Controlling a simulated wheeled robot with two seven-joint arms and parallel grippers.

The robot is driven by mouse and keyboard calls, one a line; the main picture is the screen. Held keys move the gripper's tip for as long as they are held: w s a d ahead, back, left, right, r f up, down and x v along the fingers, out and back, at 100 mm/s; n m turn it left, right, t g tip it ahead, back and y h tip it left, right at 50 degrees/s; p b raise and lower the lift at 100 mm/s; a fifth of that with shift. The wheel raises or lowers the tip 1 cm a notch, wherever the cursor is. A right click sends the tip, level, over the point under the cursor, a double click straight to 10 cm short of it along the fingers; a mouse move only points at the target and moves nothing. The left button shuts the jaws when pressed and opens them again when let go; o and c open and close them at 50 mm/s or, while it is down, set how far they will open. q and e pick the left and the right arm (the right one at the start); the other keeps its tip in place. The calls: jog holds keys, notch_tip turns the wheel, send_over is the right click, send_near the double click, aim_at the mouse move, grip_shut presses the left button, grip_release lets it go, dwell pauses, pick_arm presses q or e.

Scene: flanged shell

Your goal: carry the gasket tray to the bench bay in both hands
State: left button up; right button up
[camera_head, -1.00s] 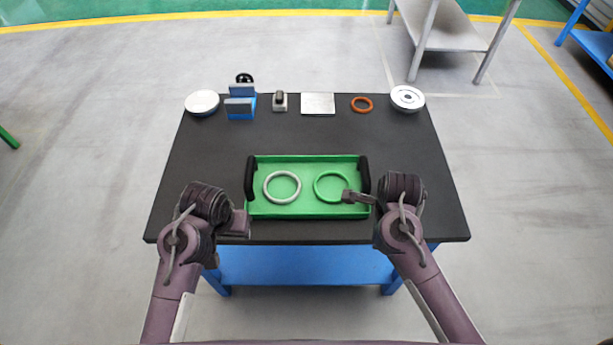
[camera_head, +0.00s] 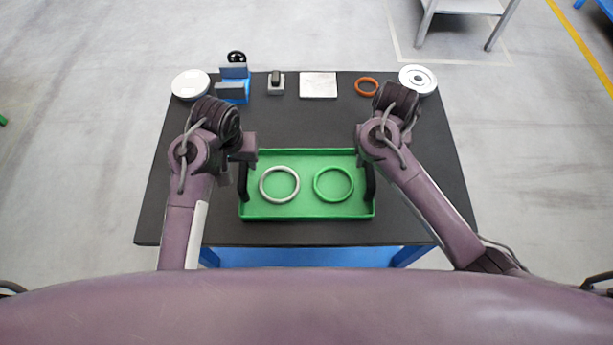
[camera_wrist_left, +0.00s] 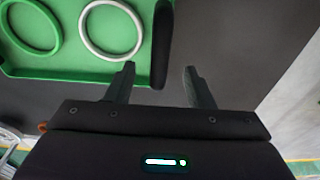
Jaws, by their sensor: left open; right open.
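The green gasket tray (camera_head: 307,214) lies flat on the black table top. It holds a pale grey ring (camera_head: 279,184) on the left and a green ring (camera_head: 333,184) on the right. It has a black handle at its left end (camera_head: 243,181) and another at its right end (camera_head: 370,182). My left gripper (camera_head: 244,160) is open above the left handle; in the left wrist view (camera_wrist_left: 159,70) its fingers are apart with the handle (camera_wrist_left: 162,45) just ahead of them. My right gripper (camera_head: 361,158) is open near the right handle; its fingers are mostly hidden by its wrist.
Along the table's (camera_head: 300,235) back edge stand a white disc (camera_head: 190,84), a blue fixture (camera_head: 233,90), a small block (camera_head: 276,84), a pale plate (camera_head: 318,85), an orange ring (camera_head: 366,87) and a flanged disc (camera_head: 418,80). A grey bench (camera_head: 465,5) stands behind right.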

aim_at(243, 169)
pick_arm(q)
jog(key=shift+s, duration=0.1)
pick_arm(e)
jog(key=shift+s, duration=0.1)
pick_arm(q)
jog(key=f, duration=0.2)
jog(key=w+f, duration=0.1)
jog(key=f, duration=0.5)
jog(key=shift+w, duration=0.2)
pick_arm(e)
jog(key=f, duration=0.8)
jog(key=shift+w, duration=0.25)
pick_arm(q)
jog(key=shift+r, duration=0.1)
grip_shut()
pick_arm(e)
grip_shut()
jog(key=shift+r, duration=0.1)
